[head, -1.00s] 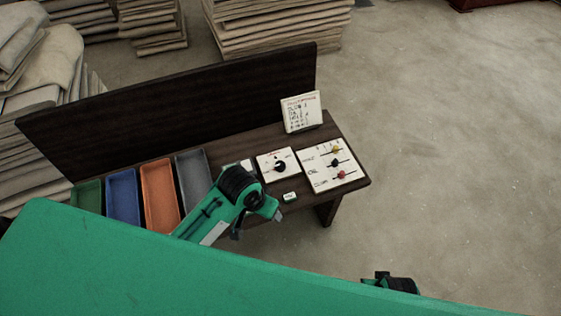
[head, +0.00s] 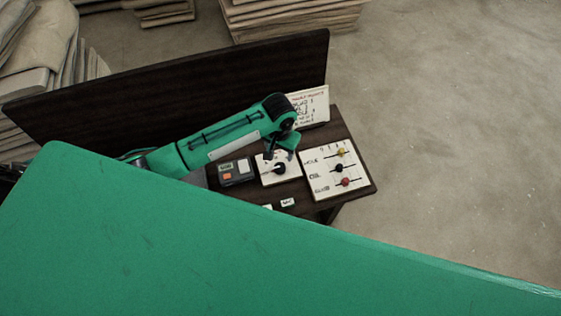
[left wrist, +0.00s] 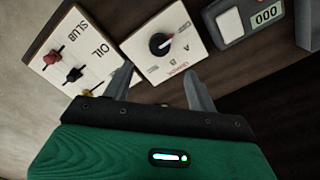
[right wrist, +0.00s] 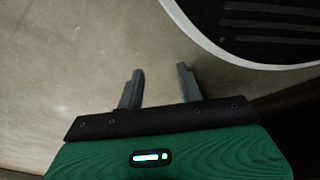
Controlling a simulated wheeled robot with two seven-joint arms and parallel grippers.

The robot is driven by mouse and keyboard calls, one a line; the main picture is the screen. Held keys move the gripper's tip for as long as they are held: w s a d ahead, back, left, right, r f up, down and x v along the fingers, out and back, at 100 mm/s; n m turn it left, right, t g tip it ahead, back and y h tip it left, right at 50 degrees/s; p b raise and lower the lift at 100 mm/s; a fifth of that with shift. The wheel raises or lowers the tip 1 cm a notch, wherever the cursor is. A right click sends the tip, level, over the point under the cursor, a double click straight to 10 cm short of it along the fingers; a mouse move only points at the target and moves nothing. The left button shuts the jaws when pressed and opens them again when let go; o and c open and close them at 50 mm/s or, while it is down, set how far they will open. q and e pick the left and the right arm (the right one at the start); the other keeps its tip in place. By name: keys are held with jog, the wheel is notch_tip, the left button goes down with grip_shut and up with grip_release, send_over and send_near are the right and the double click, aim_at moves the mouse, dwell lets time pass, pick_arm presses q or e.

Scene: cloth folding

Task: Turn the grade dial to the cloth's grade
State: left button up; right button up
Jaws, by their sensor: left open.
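The grade dial is a black knob on a white plate (head: 268,178), partly behind my left gripper in the head view. The left wrist view shows the knob (left wrist: 162,44) more clearly, with letters A and B on the plate and a light mark on the knob's edge. My left gripper (head: 279,156) is over the plate; in its wrist view the fingers (left wrist: 157,72) are apart and empty, with the knob beyond their tips. My right gripper (right wrist: 159,70) is open and empty over bare floor. I cannot see the cloth.
A slider board (head: 325,180) with yellow, black and red knobs lies right of the dial. A grey device (head: 237,172), reading 000 in the left wrist view (left wrist: 267,14), lies left. A white written card (head: 314,106) stands behind. A dark back panel (head: 180,90) borders the bench.

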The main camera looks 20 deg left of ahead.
aim_at(280, 166)
pick_arm(q)
notch_tip(280, 166, down, 10)
jog(key=shift+f+b, duration=0.1)
jog(key=shift+b, duration=0.45)
pick_arm(e)
jog(key=w+r, duration=0.2)
jog(key=r, duration=0.1)
jog(key=shift+w+a+r, duration=0.15)
jog(key=shift+a, duration=0.25)
pick_arm(q)
jog(key=c, duration=1)
